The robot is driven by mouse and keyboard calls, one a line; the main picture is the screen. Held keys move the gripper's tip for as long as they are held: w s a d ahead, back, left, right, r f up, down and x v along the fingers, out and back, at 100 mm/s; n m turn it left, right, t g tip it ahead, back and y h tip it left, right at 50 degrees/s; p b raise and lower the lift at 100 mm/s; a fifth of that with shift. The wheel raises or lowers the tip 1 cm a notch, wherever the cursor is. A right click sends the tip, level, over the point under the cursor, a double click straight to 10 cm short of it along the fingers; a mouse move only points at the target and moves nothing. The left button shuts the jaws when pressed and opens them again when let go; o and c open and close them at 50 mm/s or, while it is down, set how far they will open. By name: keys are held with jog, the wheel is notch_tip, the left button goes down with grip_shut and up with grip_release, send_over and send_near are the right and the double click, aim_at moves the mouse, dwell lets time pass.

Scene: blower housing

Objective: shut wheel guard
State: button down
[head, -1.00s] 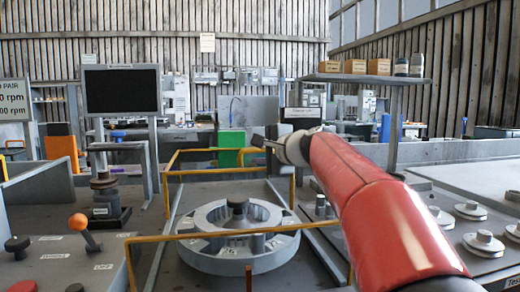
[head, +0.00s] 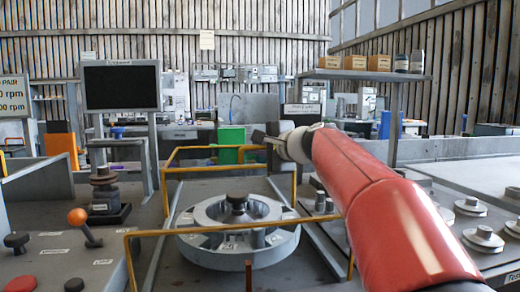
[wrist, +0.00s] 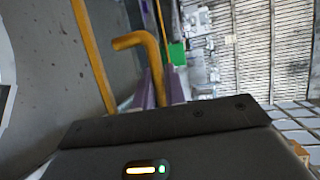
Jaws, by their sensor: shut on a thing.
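The wheel guard is a yellow tube frame (head: 183,157) that stands up behind and beside the wheel in the head view. The grey spoked wheel (head: 190,248) with a dark hub lies flat in front of it, uncovered from above. My gripper (head: 262,139) is at the guard's upper right part, beyond the wheel. In the wrist view a bent yellow bar (wrist: 150,50) runs down between the purple fingers of my gripper (wrist: 160,90), which is shut on it. The exact contact is partly hidden by the gripper body.
A fixed-looking yellow rail (head: 190,234) crosses in front of the wheel. An orange-knobbed lever (head: 78,218) stands at left, near a dark stacked post (head: 103,190). Grey discs (head: 484,240) sit on the right bench. A monitor (head: 121,88) stands behind.

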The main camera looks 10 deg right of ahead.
jog(key=s+b, duration=0.4)
jog(key=s, duration=1.3)
jog(key=shift+s, duration=0.4)
jog(key=c, duration=1.5)
grip_release()
jog(key=shift+o, duration=0.2)
jog(key=v, duration=0.7)
jog(key=shift+s+d+b, duration=0.15)
jog(key=shift+s+b, duration=0.15)
jog(key=shift+b, duration=0.1)
